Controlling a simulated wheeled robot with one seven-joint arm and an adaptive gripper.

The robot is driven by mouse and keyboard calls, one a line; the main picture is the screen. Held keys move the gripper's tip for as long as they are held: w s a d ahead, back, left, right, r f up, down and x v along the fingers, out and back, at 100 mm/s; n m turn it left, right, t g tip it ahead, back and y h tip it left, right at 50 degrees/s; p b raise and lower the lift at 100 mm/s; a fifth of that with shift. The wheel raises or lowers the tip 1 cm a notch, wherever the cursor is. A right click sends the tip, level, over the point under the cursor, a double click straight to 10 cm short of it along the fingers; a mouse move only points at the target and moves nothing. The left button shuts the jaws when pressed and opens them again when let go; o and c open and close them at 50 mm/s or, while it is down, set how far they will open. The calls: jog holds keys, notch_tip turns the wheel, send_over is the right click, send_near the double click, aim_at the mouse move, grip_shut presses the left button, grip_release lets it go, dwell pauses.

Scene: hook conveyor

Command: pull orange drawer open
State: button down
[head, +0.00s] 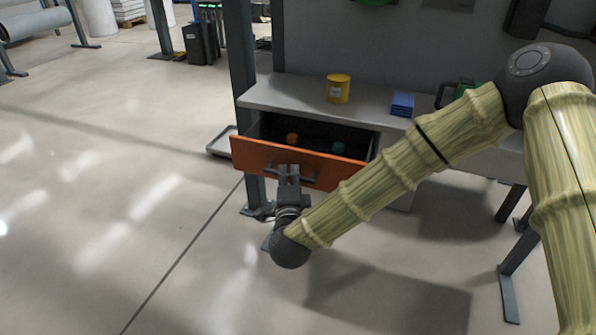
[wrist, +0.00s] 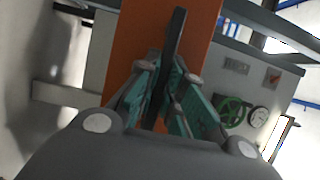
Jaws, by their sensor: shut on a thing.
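The orange drawer (head: 262,155) sits under the workbench top and stands open, pulled out toward me. Inside it lie a small orange object (head: 292,138) and a small teal object (head: 338,147). My gripper (head: 289,172) is at the middle of the drawer front, shut on its dark bar handle (head: 308,180). In the wrist view the handle (wrist: 179,45) runs between the fingers of my gripper (wrist: 172,85), with the orange drawer front (wrist: 140,35) behind it. The fingers hide part of the handle.
The workbench top (head: 285,94) carries a yellow canister (head: 338,88) and a blue stack (head: 402,103). A grey post (head: 238,50) stands at the bench's left end. A low tray (head: 220,141) lies on the floor beside it.

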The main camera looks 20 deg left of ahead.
jog(key=shift+d+f, duration=0.1)
jog(key=c, duration=1.5)
grip_release()
jog(key=shift+w, duration=0.1)
jog(key=v, duration=1.2)
